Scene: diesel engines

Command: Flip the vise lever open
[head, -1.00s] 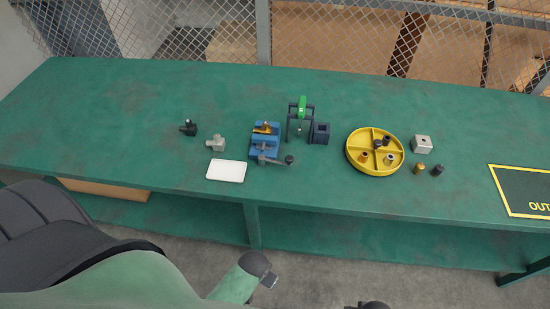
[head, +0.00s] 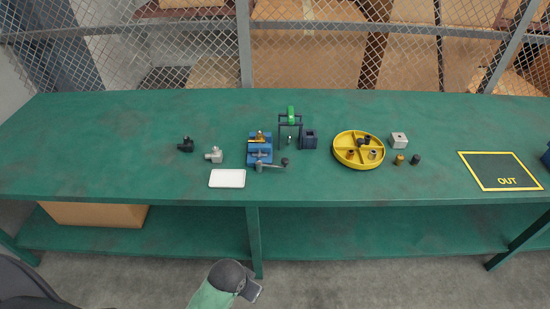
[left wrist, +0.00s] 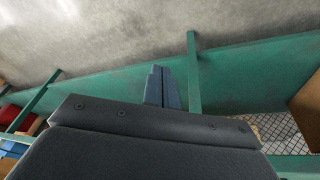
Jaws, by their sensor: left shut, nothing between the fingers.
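A blue vise (head: 259,148) stands on the green bench, left of centre in the head view. A brass-coloured part (head: 260,136) sits at its top. Its grey lever (head: 271,166) lies at the vise's front and reaches right to a dark round knob (head: 285,162). My left gripper (head: 254,291) is low in the head view, in front of the bench and well away from the vise. In the left wrist view its fingers (left wrist: 162,88) are together with nothing between them. My right gripper is out of view.
The green bench (head: 90,150) also holds a white tray (head: 227,178), a black fitting (head: 186,145), a grey fitting (head: 214,155), a green-topped press (head: 291,118), a yellow divided dish (head: 358,150) and an OUT mat (head: 502,171). The bench's left part is clear.

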